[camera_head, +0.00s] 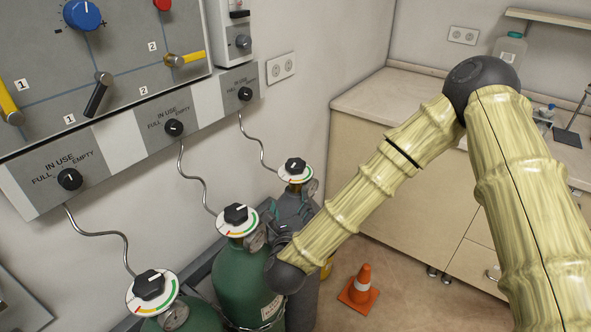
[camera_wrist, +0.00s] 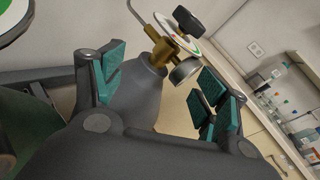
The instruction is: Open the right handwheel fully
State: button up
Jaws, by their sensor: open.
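Three gas cylinders stand in a row by the wall in the head view, each topped by a black handwheel on a white dial with coloured marks. The right handwheel (camera_head: 295,165) sits on the farthest, grey cylinder. In the wrist view this black handwheel (camera_wrist: 187,20) shows above a brass valve (camera_wrist: 165,48), beyond my fingers. My gripper (camera_wrist: 158,90) is open, its teal pads apart, with the grey cylinder's shoulder (camera_wrist: 140,95) seen between them. The handwheel is not between the pads. In the head view my gripper is mostly hidden behind my wrist, beside the grey cylinder.
The middle handwheel (camera_head: 236,213) on a green cylinder (camera_head: 245,280) and the left handwheel (camera_head: 149,284) stand nearer. Thin hoses run up to the wall panel (camera_head: 130,140). An orange cone (camera_head: 361,285) is on the floor to the right, before a counter (camera_head: 400,95).

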aim_at(296, 162)
notch_tip(296, 162, up, 6)
jog(key=w+m+t+h, duration=0.1)
jog(key=w+m+h, duration=0.1)
jog(key=m, duration=0.3)
jog(key=w, duration=0.3)
jog(key=w+d+p, duration=0.1)
jog(key=w, duration=0.3)
jog(key=w+p, duration=0.1)
jog(key=w, duration=0.2)
jog(key=shift+w+d+f, duration=0.15)
jog(key=shift+w+d, duration=0.1)
jog(key=c, duration=1.1)
jog(key=shift+o, duration=0.2)
